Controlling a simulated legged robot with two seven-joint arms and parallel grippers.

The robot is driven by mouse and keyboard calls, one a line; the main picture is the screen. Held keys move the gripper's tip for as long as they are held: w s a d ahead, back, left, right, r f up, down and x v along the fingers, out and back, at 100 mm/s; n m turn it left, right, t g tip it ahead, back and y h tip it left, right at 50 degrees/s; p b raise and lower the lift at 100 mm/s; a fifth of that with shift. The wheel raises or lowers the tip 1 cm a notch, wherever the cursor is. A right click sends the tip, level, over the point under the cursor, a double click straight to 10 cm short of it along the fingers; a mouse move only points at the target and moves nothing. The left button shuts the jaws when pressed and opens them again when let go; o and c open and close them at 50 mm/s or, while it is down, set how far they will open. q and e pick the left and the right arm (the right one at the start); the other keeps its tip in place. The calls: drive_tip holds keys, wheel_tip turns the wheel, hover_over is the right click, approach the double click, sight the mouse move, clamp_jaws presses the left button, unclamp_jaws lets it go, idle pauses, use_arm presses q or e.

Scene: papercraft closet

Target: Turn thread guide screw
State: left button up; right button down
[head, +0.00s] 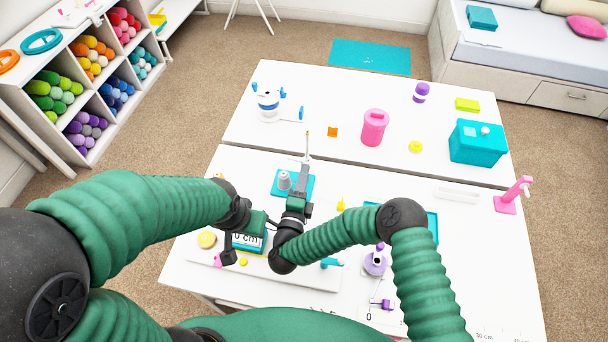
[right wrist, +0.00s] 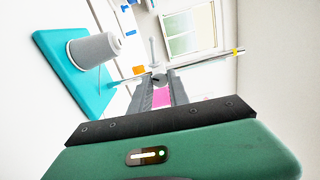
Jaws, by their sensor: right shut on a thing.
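A teal base (head: 308,186) on the near table carries a grey cone of thread (head: 284,181) and a thin upright rod (head: 308,146). My right gripper (head: 304,168) is at the rod side of this base. In the right wrist view, its fingers (right wrist: 158,88) are shut on a small dark screw (right wrist: 158,79), where a thin arm with a yellow-and-black end (right wrist: 238,51) meets the post. The grey cone (right wrist: 95,49) stands apart, to the left. My left gripper (head: 228,246) is low over the near left of the table; its fingers are partly hidden.
A sign (head: 247,241) and a long white tray (head: 300,274) lie at the near left. A pink stand (head: 511,195) is at the right. The far table holds a pink canister (head: 374,127) and a teal box (head: 478,146).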

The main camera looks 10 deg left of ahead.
drive_tip(key=shift+s+a+n, duration=0.1)
drive_tip(key=shift+n, duration=0.4)
drive_tip(key=c, duration=1.2)
unclamp_jaws()
drive_tip(key=shift+c, duration=0.2)
drive_tip(key=shift+a, duration=0.1)
